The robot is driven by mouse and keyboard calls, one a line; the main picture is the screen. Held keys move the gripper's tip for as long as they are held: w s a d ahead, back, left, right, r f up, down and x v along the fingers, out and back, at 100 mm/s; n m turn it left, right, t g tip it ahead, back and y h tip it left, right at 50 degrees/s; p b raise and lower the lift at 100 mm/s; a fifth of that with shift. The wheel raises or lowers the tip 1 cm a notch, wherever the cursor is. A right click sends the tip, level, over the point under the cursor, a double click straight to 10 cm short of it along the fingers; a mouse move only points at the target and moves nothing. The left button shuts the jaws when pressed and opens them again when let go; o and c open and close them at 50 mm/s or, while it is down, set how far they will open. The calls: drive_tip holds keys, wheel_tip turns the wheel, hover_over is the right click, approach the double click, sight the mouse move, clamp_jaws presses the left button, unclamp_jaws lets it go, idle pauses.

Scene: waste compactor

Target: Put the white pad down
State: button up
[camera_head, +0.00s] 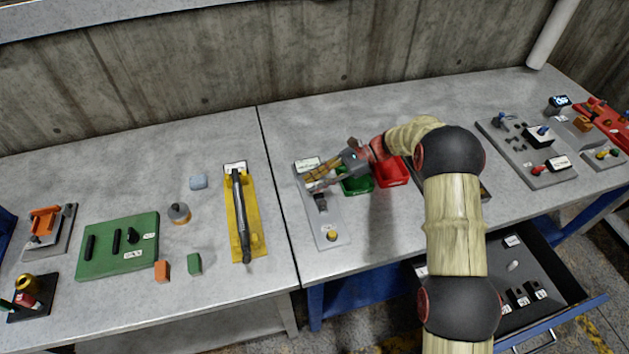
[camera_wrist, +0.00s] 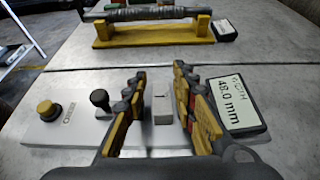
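A small white block (camera_wrist: 162,104), which looks like the white pad, shows between my fingers in the wrist view. It stands over the light grey plate of a gauge fixture (camera_wrist: 62,126). My gripper (camera_wrist: 158,74) has its fingers apart, with a gap visible beside the block, so I see no firm hold on it. In the head view my gripper (camera_head: 316,180) is low over the far end of the same fixture (camera_head: 326,222), and the block is too small or hidden there to make out.
The fixture has a black knob (camera_wrist: 100,100), a yellow button (camera_wrist: 48,109) and a display (camera_wrist: 238,104) reading 48.0 mm. Green (camera_head: 357,181) and red (camera_head: 390,172) bins stand close right of my gripper. A yellow stand with a grey bar (camera_head: 242,215) lies left. A drawer (camera_head: 520,285) is open.

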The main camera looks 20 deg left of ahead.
drive_tip(key=shift+o, duration=0.9)
drive_tip(key=shift+r, duration=0.35)
drive_tip(key=p+v, duration=0.2)
drive_tip(key=v, duration=1)
drive_tip(key=s+d+r+n+t+h, duration=0.1)
drive_tip(key=s+d+r, duration=0.1)
drive_tip(key=r, duration=0.4)
drive_tip(key=s+d+r+n+t+h, duration=0.1)
drive_tip(key=s+d+r+h, duration=0.15)
drive_tip(key=r, duration=0.25)
drive_tip(key=s+d+r+n+t+h, duration=0.2)
drive_tip(key=s+d+r+n+t, duration=0.15)
drive_tip(key=s+d+r, duration=0.4)
drive_tip(key=s+d+r+n+t+h, duration=0.4)
drive_tip(key=s+d, duration=0.4)
drive_tip(key=s, duration=0.5)
drive_tip(key=s+d+n+t+h, duration=0.2)
drive_tip(key=s+d, duration=0.5)
drive_tip(key=s, duration=0.4)
drive_tip(key=shift+s+d+t, duration=0.2)
drive_tip(key=shift+t, duration=0.45)
